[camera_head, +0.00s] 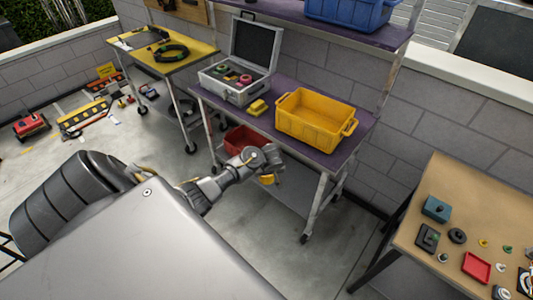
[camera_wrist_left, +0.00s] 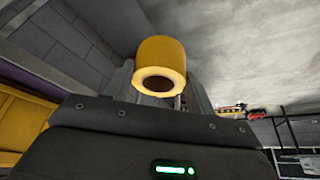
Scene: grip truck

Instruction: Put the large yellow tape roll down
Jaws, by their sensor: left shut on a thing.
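The large yellow tape roll (camera_wrist_left: 161,53) is between the fingers of my left gripper (camera_wrist_left: 160,84), with its round hole facing the wrist camera. In the head view my left gripper (camera_head: 265,162) is in front of the purple shelf's near edge, below the height of its top. A small part of the yellow roll (camera_head: 268,180) shows under the gripper. The roll touches no surface that I can see. My right gripper is in neither view.
The purple tabletop (camera_head: 315,155) holds a yellow bin (camera_head: 308,119), an open silver case (camera_head: 236,91) with tape rolls, and a small yellow item (camera_head: 258,107). A red bin (camera_head: 246,139) is on the lower shelf. A wooden table (camera_head: 410,230) with small items stands at right.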

